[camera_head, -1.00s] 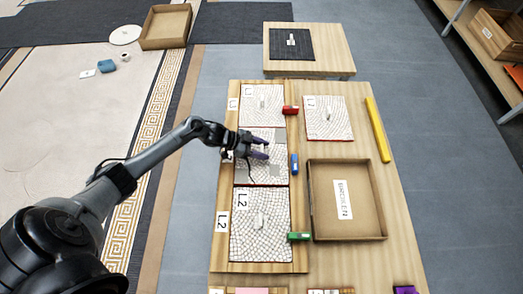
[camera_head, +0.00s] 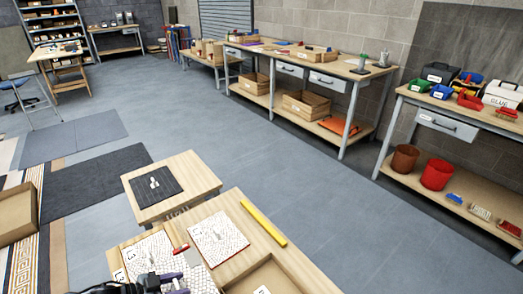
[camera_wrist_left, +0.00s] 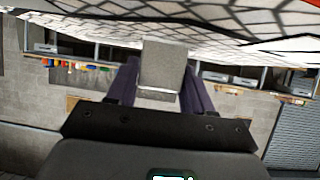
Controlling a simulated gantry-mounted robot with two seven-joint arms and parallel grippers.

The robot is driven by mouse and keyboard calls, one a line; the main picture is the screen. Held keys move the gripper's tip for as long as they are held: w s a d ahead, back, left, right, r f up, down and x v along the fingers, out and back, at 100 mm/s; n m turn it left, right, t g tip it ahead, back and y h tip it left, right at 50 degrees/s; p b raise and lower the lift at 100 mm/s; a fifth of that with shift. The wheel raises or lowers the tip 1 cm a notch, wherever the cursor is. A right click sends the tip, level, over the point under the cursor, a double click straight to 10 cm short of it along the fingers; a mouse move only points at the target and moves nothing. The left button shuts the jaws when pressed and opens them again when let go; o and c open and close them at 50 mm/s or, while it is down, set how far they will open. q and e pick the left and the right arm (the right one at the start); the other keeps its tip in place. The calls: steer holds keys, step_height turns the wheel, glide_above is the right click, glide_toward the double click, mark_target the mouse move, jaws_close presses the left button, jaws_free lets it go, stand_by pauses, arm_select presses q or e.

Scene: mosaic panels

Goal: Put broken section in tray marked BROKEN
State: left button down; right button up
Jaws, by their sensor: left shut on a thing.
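My left gripper (camera_head: 174,281) is at the bottom edge of the head view, over the wooden table. In the left wrist view its purple fingers (camera_wrist_left: 161,85) are shut on a grey block-shaped handle (camera_wrist_left: 161,62). The handle meets a pale mosaic panel (camera_wrist_left: 225,30) across the top of that view. Whether this panel is lifted or resting, I cannot tell. My right gripper is not in view.
Another mosaic panel (camera_head: 218,239) lies between gripper and yellow bar (camera_head: 263,222). A red block (camera_head: 181,249) sits near the gripper. Beyond is a small table (camera_head: 201,177) with a black mat (camera_head: 154,186). Shelves stand right; the grey floor (camera_head: 300,190) between is open.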

arm_select(q)
steer(key=d+r+n+t+y+p, duration=0.15)
steer(key=d+r, duration=0.25)
steer(key=r, duration=0.4)
steer(key=d+r+h+p, duration=0.1)
steer(key=d+r+p, duration=0.3)
steer(key=r, duration=0.5)
steer(key=s+r+n+t+y+p, duration=0.1)
steer(key=s+r+n+y+p, duration=0.1)
steer(key=r+p, duration=0.7)
steer(key=s+a+r+n+t+y+p, duration=0.1)
steer(key=s+r+n+y+p, duration=0.2)
steer(key=r+p, duration=0.7)
steer(key=s+r+n+t+y+p, duration=0.1)
steer(key=r+n+y+p, duration=0.3)
steer(key=r+p, duration=0.5)
steer(key=s+p, duration=0.1)
steer(key=p, duration=0.8)
steer(key=shift+s+a+r, duration=0.2)
steer(key=shift+a+r, duration=0.2)
